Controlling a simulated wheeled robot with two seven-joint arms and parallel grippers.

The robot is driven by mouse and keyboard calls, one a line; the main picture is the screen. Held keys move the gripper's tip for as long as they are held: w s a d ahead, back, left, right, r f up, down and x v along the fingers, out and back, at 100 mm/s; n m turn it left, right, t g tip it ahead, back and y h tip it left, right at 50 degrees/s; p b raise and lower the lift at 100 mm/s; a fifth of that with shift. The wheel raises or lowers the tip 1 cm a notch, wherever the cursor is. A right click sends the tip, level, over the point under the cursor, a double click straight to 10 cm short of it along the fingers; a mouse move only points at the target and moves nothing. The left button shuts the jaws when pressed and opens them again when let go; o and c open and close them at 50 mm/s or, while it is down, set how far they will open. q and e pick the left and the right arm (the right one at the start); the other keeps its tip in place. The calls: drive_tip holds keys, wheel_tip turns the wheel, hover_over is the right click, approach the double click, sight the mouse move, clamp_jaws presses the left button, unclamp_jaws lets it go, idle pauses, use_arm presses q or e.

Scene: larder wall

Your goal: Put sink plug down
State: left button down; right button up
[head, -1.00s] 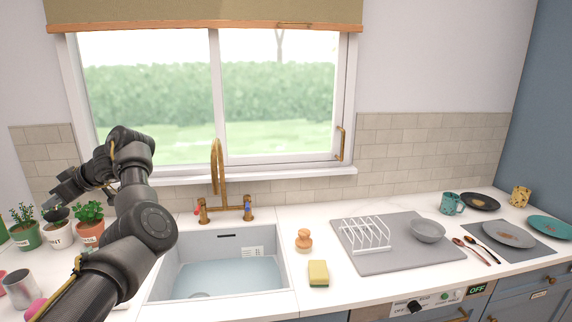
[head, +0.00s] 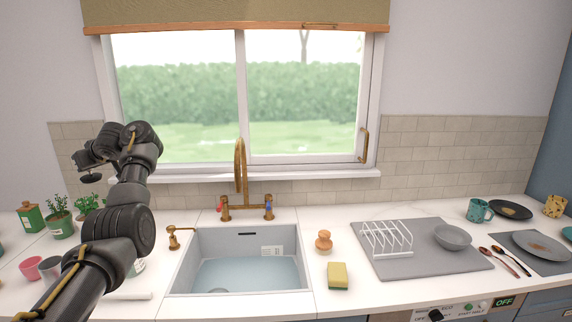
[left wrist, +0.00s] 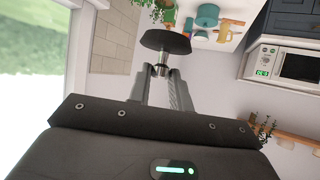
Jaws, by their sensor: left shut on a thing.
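The sink plug (left wrist: 165,41) is a dark round disc with a short stem. My left gripper (left wrist: 161,72) is shut on the stem, and the disc is beyond the fingertips in the left wrist view. In the head view the left gripper (head: 87,164) is at the left, in front of the window's lower left corner, with the plug (head: 91,178) hanging below it, above the potted plants in the picture. The sink (head: 245,272) holds water, and a drain shows at its bottom. My right gripper is not in view.
Potted plants (head: 59,226), a green bottle (head: 30,217) and a pink cup (head: 30,267) stand on the left counter. A brass dispenser (head: 174,240) stands left of the sink. A sponge (head: 337,275), brush (head: 323,240) and drying mat (head: 428,262) lie right. Bare counter (head: 150,265) shows left of the sink.

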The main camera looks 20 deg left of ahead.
use_arm(q)
drive_tip(key=w+f+m+t+h, duration=0.2)
drive_tip(key=w+f+m+t, duration=0.15)
drive_tip(key=w+f, duration=0.55)
drive_tip(key=d+f+m+t, duration=0.1)
drive_tip(key=d+f, duration=0.3)
drive_tip(key=f, duration=0.3)
drive_tip(key=d+f+m+t, duration=0.1)
drive_tip(key=d+f, duration=0.3)
drive_tip(key=f, duration=0.4)
drive_tip(key=s+d+f, duration=0.4)
drive_tip(key=s+d, duration=0.3)
drive_tip(key=w+d+r+m+t+h, duration=0.15)
drive_tip(key=d+r, duration=0.35)
drive_tip(key=d, duration=0.5)
drive_tip(key=w+d+r+m+t+h, duration=0.1)
drive_tip(key=d+r+m+t+h, duration=0.15)
drive_tip(key=d+r, duration=0.45)
drive_tip(key=s+d+r+m+h, duration=0.25)
drive_tip(key=s+d, duration=0.25)
drive_tip(key=d, duration=0.5)
drive_tip(key=s+d+r+m+h, duration=0.2)
drive_tip(key=s+d+m+h, duration=0.15)
drive_tip(key=d, duration=0.55)
wheel_tip(320, 180, down, 10)
drive_tip(key=s+d+b, duration=0.1)
drive_tip(key=b, duration=0.9)
drive_tip(key=shift+s, duration=0.25)
